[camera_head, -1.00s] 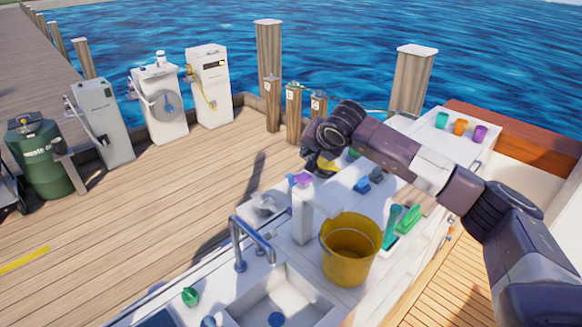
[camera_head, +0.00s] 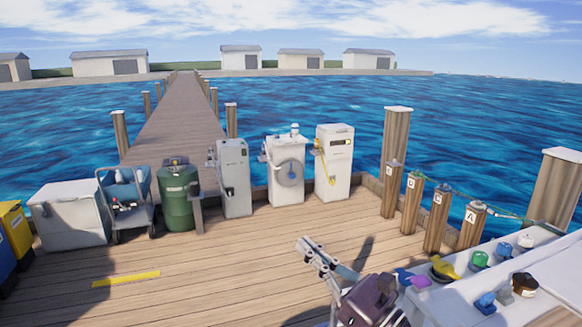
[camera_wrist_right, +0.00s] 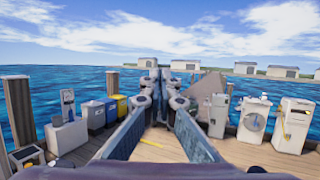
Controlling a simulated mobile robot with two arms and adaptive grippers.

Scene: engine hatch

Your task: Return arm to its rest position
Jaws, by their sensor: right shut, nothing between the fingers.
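My right gripper (camera_head: 312,249) is in the lower middle of the head view, held above the wooden dock and left of the boat's white counter. It points up and to the left, away from the counter items. In the right wrist view the two fingers (camera_wrist_right: 160,82) run forward and come together at the tips, with nothing between them. Part of my right arm shows below the gripper; the rest is out of the frame. My left arm and gripper are not in the head view.
The white counter (camera_head: 460,301) at lower right carries a yellow item (camera_head: 444,268) and several small coloured caps. Wooden posts (camera_head: 437,222) with a rope stand behind it. White dock machines (camera_head: 333,163) and a green drum (camera_head: 178,198) line the dock. The dock planks between are clear.

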